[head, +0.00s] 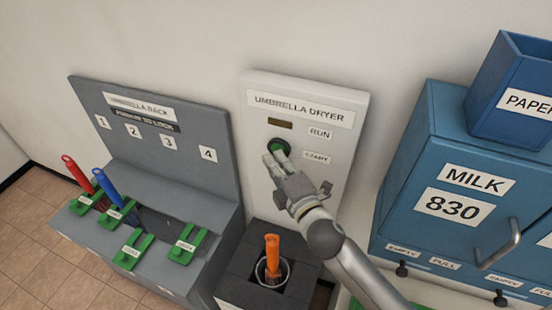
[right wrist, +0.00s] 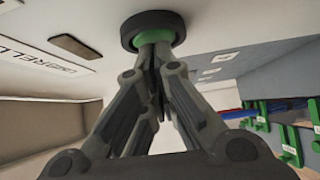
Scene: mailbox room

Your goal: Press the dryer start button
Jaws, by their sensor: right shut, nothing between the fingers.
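The umbrella dryer (head: 345,155) is a white upright panel with a grey box at its foot. Its green start button (head: 277,146) sits in a dark round ring, beside the START label. My right gripper (head: 273,160) is shut and empty, with its fingertips at the lower edge of the button. In the right wrist view the shut fingertips (right wrist: 155,45) meet the green button face (right wrist: 172,38) and appear to touch it. How far the button is pushed in cannot be told. An orange-handled umbrella (head: 272,255) stands in the dryer's round opening. My left gripper is not in view.
A dark lamp window (head: 281,124) is above the button by the RUN label. The grey umbrella rack (head: 160,150) stands to the left, with red and blue umbrellas and green latches. A blue milk box (head: 420,160) with a handle is close on the right.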

